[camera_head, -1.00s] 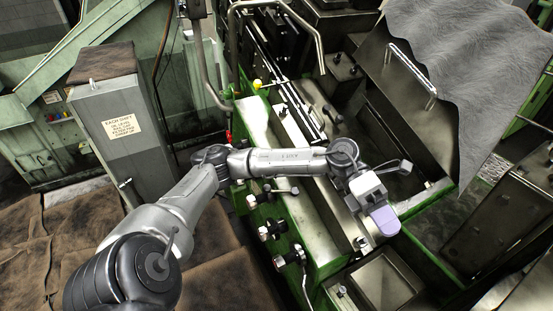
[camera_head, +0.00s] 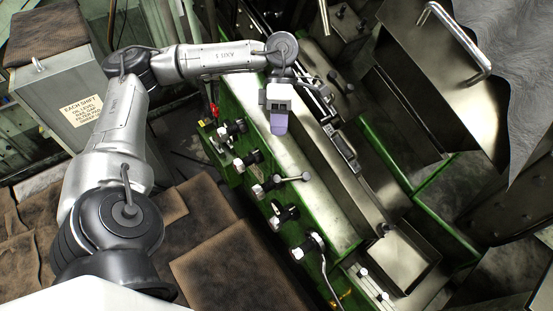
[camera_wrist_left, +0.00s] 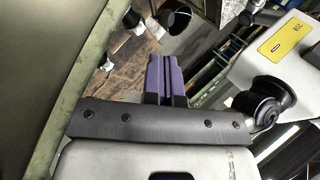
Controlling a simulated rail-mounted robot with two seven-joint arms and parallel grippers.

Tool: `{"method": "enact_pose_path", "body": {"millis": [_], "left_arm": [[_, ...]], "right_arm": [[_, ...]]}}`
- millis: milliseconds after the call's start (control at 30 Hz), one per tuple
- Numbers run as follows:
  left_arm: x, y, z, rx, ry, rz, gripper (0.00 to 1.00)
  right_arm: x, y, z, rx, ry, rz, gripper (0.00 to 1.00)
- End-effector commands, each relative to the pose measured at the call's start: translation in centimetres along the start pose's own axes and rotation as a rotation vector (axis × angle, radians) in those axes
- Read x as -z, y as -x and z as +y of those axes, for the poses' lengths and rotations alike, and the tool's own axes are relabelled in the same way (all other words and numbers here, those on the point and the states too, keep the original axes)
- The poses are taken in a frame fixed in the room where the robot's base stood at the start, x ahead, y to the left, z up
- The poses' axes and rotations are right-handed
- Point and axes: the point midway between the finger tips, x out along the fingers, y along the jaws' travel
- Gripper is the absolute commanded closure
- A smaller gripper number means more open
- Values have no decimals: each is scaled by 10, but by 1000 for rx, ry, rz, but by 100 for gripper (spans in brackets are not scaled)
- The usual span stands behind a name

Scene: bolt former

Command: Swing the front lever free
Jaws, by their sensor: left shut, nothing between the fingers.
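The machine's green front side carries a row of dark round knobs with bright ends (camera_head: 247,160). A lever with a thin rod and ball end (camera_head: 292,180) sticks out to the right from one of them. Nearer, a lever with a long curved handle (camera_head: 322,262) hangs down from its hub. I cannot tell which of these is the front lever. My left gripper (camera_head: 280,124) hangs over the bright ledge, above and apart from the levers. Its purple fingers (camera_wrist_left: 164,78) are shut together and empty. My right gripper is not in view.
A grey cabinet with a sign (camera_head: 82,110) stands at the left. Brown mats (camera_head: 225,265) cover the floor before the machine. A raised metal cover with a bright handle (camera_head: 455,40) stands at upper right. An open metal tray (camera_head: 402,262) is at lower right.

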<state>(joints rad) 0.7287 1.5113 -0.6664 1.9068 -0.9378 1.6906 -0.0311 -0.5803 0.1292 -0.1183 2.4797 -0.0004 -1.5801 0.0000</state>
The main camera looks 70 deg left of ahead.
Motion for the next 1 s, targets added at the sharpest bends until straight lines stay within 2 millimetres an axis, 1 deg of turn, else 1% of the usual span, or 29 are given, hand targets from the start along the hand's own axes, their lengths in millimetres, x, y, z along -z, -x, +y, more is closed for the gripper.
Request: {"method": "enact_pose_path", "body": {"millis": [33, 200, 400, 500, 700, 1000], "left_arm": [[1, -9, -2, 1, 1, 5, 100], [0, -40, -2, 2, 0, 4, 100], [0, -68, -6, 3, -1, 2, 100], [0, -77, -7, 1, -1, 0, 100], [0, -88, -8, 1, -2, -1, 100], [-1, -90, -8, 1, -1, -2, 100]], "right_arm": [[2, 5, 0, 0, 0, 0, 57], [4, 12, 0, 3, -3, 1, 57], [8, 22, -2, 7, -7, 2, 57], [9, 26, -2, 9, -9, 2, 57], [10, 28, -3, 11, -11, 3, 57], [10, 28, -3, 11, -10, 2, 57]]}}
